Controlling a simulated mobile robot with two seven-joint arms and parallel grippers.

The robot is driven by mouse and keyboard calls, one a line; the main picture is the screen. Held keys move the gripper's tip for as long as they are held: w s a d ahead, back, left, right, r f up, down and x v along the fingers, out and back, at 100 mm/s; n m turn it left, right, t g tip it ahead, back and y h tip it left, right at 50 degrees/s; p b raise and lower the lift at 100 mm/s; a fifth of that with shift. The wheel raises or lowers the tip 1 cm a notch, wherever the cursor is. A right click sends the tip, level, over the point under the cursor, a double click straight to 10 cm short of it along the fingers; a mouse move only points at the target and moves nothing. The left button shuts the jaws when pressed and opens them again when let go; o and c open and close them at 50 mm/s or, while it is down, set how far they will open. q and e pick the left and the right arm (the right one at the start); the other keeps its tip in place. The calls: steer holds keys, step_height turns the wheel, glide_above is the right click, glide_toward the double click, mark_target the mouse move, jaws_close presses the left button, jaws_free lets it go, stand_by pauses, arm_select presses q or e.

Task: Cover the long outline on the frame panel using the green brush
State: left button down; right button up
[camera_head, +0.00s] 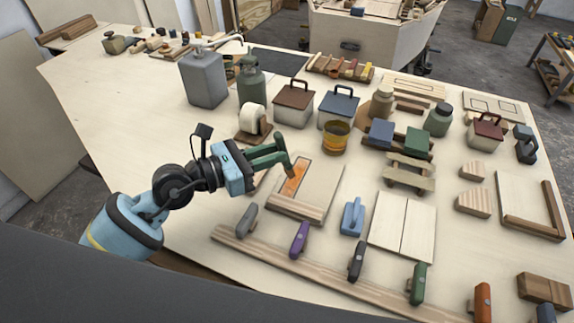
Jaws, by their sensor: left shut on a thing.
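The frame panel (319,188) is a light wooden board lying on the bench, with a wooden strip along its near edge. A long narrow outline (303,163) is drawn on its left part, and an orange-brown patch (295,180) fills much of it. My left gripper (276,156) is over the panel's left edge, shut on what looks like the green brush (284,160). The brush's lower end is at or just above the patch; I cannot tell whether it touches. The gripper hides part of the brush. My right gripper is not in view.
An amber pot (335,137) stands just behind the panel, and a white roll (252,118) behind the gripper. A blue-handled tool (352,217) lies to the right. Coloured handles, including a purple one (300,238), line the front strip.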

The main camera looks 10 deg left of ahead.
mark_target(284, 166)
arm_select(q)
steer(key=shift+d+f+m+g+y, duration=0.25)
steer(key=shift+f+y, duration=0.25)
steer(key=shift+f, duration=0.5)
steer(key=shift+d+f+m+g+y, duration=0.15)
steer(key=shift+d+f+g+y, duration=0.3)
steer(key=shift+f, duration=0.55)
steer(key=shift+a, duration=0.1)
steer(key=c, duration=1.8)
jaws_free()
steer(key=shift+c, duration=0.2)
jaws_close()
